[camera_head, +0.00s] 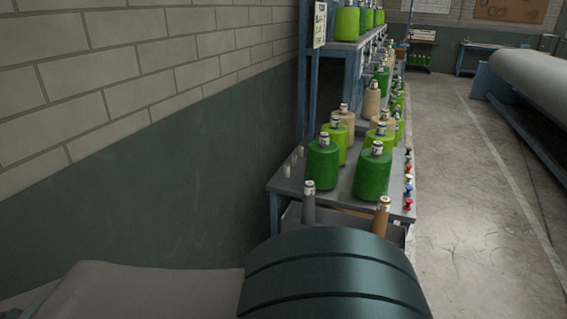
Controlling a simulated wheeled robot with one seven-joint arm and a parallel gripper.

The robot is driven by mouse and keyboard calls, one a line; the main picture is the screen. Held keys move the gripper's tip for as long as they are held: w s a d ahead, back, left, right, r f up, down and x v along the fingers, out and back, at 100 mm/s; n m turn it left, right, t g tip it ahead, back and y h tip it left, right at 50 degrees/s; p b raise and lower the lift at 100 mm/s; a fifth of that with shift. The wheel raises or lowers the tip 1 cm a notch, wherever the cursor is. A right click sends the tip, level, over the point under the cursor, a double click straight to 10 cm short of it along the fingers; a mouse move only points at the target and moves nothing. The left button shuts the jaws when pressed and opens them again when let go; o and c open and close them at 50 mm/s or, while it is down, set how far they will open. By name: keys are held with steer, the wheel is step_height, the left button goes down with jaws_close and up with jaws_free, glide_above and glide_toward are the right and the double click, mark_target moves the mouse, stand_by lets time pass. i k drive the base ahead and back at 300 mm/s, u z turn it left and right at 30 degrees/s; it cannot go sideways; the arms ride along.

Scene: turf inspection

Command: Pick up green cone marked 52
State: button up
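Several green yarn cones stand upright on the near end of a grey bench (285,183). One darker green cone (323,166) is at the left front and another darker green cone (372,175) is at the right front. Lighter green cones stand behind them, one at the left (341,151) and one at the right (380,134). White labels sit at the tops of the cones, but their numbers are too small to read, so I cannot tell which is marked 52. My gripper is not in view.
Beige cones (371,104) stand among the green ones. A blue-framed rack (302,80) rises behind the bench. Small coloured knobs (408,188) line the bench's right edge. A brick wall (130,70) is at left. Open floor (480,200) lies right, beside a large pale roll (535,75).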

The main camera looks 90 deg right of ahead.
mark_target(322, 156)
steer(key=z, duration=3.1)
steer(key=i, duration=1.25)
